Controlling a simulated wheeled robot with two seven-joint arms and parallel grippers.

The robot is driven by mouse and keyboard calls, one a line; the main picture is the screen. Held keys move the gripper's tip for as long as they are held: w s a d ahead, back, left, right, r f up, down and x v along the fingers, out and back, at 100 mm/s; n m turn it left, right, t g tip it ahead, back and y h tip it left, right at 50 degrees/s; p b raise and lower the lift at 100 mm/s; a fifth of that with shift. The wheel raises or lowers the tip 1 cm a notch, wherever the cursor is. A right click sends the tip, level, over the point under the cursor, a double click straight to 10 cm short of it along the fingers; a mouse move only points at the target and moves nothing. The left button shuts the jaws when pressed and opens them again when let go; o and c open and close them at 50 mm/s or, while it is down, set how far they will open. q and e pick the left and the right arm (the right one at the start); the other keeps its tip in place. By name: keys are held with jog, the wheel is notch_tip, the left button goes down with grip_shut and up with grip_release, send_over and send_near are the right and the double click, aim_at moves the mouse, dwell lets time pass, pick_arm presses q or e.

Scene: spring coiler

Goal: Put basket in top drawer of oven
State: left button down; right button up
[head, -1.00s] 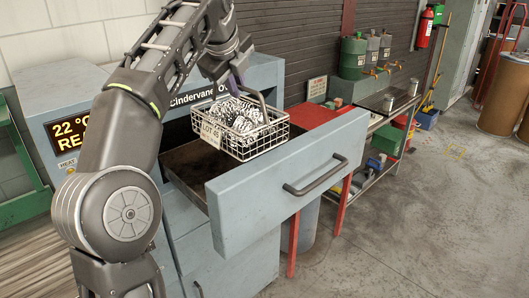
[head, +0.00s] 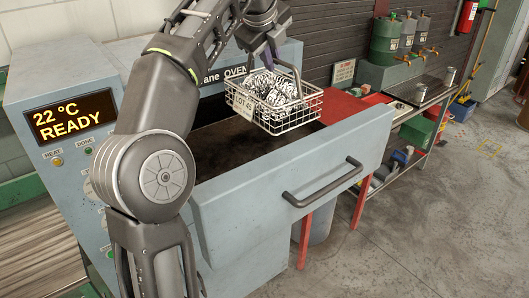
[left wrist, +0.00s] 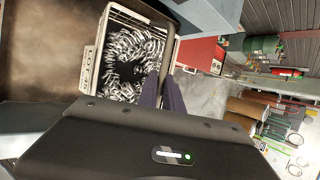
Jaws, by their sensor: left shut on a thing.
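My left gripper (head: 271,52) is shut on the basket's handle, above the basket. In the left wrist view the basket (left wrist: 112,18) and its springs show beyond the gripper's fingers (left wrist: 165,95). The basket looks raised above the drawer floor, near its far right side; the exact gap is hard to tell. The drawer holds nothing that I can see. My right gripper is not in view.
The oven display (head: 70,116) reads 22 °C READY. A red table (head: 345,106) stands behind the drawer's right side. A metal bench (head: 425,100) with green and grey cans is farther back. Open concrete floor lies to the right.

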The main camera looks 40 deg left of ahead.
aim_at(271, 87)
pick_arm(q)
jog(key=shift+w+a+f, duration=0.1)
jog(key=shift+w+f, duration=0.1)
jog(key=shift+f, duration=0.15)
jog(key=shift+s+f, duration=0.45)
jog(key=shift+w+f, duration=0.2)
jog(key=shift+f, duration=0.95)
notch_tip(271, 87, down, 2)
jog(key=shift+s+f, duration=0.1)
jog(key=shift+f, duration=0.4)
